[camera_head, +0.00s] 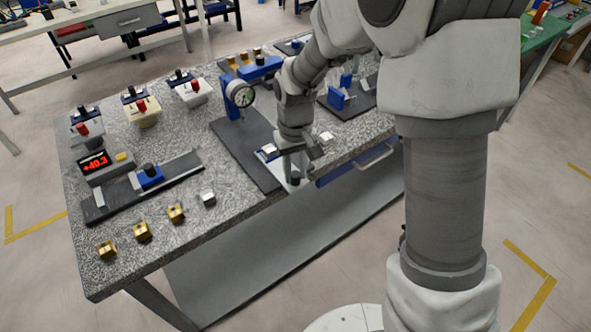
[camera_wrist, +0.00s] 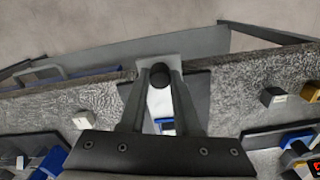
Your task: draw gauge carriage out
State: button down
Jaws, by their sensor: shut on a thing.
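The gauge stand (camera_head: 240,98), blue with a round dial, rises from a dark base plate (camera_head: 243,150) on the granite table. The carriage is a pale metal slide (camera_head: 285,178) at the front end of that base, with a dark upright knob (camera_head: 295,181). In the wrist view the slide (camera_wrist: 155,101) runs between my fingers, and its end reaches past the table's front edge. My gripper (camera_head: 294,172) points down over the slide and is shut on the knob (camera_wrist: 160,76), which shows between the fingertips in the wrist view. My wrist hides part of the base.
On the granite table (camera_head: 150,225), several small brass blocks (camera_head: 142,231) lie left of the base, near a measuring slide with a red display (camera_head: 95,162). Clamp-like gauges (camera_head: 142,107) stand behind. A drawer handle (camera_head: 377,157) projects below the front edge. Floor beyond the edge is clear.

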jog(key=c, duration=0.6)
grip_release()
jog(key=shift+w, duration=0.1)
notch_tip(320, 180, up, 17)
jog(key=shift+r+p, duration=0.2)
jog(key=shift+p, duration=1)
jog(key=s+d+r+m+t, duration=0.1)
jog(key=s+d+r+t, duration=0.1)
jog(key=s+d, duration=0.2)
jog(key=s+d+r+m+t+p, duration=0.1)
jog(key=s+d, duration=0.3)
jog(key=s, duration=0.4)
jog(key=s+d+r+m+t, duration=0.1)
jog(key=s+d+r+t, duration=0.1)
jog(key=s+d+r, duration=0.2)
jog(key=shift+s+d+r+m+t+p, duration=0.1)
jog(key=shift+s+d+m+t+p, duration=0.1)
jog(key=shift+s, duration=0.5)
jog(key=shift+s+d+m+t+p, duration=0.1)
jog(key=shift+s+m+p, duration=0.1)
jog(key=shift+s, duration=0.5)
